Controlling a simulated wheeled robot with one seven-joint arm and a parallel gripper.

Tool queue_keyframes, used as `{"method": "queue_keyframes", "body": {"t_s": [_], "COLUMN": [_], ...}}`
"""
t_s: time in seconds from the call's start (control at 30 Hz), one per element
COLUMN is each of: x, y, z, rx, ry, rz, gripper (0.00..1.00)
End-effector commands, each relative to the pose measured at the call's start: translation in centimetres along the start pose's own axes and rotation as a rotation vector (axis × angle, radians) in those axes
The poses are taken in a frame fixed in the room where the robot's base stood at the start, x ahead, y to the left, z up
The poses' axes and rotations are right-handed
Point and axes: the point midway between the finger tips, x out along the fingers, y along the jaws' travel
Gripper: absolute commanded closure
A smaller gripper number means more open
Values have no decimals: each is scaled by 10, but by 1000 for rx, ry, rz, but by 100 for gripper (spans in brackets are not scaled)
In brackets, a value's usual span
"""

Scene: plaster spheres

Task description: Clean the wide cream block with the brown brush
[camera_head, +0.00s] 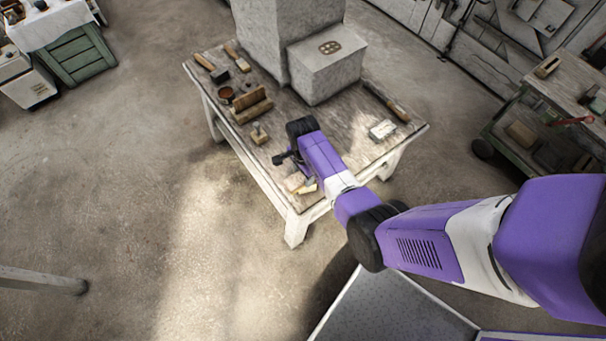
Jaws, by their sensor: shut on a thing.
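My gripper (297,168) is low over the near corner of the wooden table, partly hidden by my own purple wrist. It appears shut on the brown brush (307,188), of which only a small tan part shows below the wrist. A wide cream block (293,181) lies on the table by the near edge, right beside the brush. My arm hides part of the block, and I cannot tell whether the brush touches it.
The table (231,116) also holds a large grey stone block (325,68), a brown wooden rack (251,106), a small wooden-knobbed tool (259,133), a pale block (382,130) and a long-handled tool (386,101). A green cart (530,140) stands at the right.

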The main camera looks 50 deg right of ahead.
Motion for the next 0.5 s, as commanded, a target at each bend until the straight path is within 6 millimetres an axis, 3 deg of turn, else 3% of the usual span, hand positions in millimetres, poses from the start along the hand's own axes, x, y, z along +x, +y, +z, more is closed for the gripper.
{"method": "queue_keyframes", "body": {"t_s": [0.5], "x": [-1], "y": [-1], "z": [-21], "rx": [1], "ry": [0], "rz": [-1], "gripper": [87]}}
